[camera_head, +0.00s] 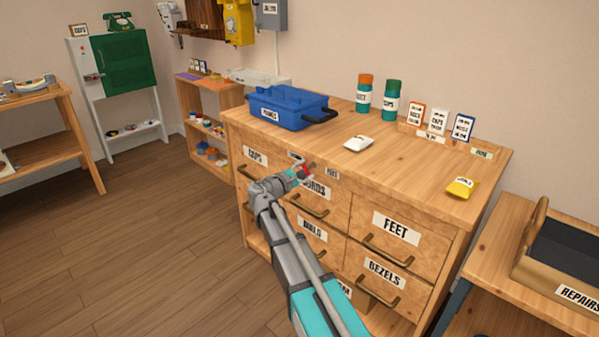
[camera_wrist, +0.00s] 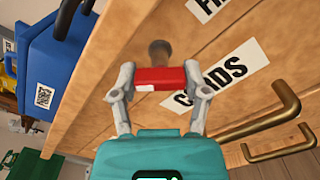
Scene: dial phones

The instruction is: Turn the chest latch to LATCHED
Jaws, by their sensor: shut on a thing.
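The wooden drawer chest (camera_head: 435,200) stands in the middle of the head view. My gripper (camera_head: 303,172) is at its front, above the CORDS drawer label (camera_head: 318,190). In the wrist view my gripper (camera_wrist: 158,82) is shut on a red bar, the latch handle (camera_wrist: 160,77), with one finger at each end. A brown round post (camera_wrist: 160,50) shows just beyond the bar. A small label (camera_head: 332,174), partly legible as starting with FR, is right of the latch. My gripper partly hides the latch in the head view, and I cannot read its exact setting.
A blue toolbox (camera_head: 285,107), a white item (camera_head: 358,143), teal jars (camera_head: 391,100) and a yellow item (camera_head: 461,188) are on the chest top. Brass drawer handles (camera_wrist: 280,135) stick out beside my gripper. A REPAIRS tray (camera_head: 560,262) is at right. The left floor is clear.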

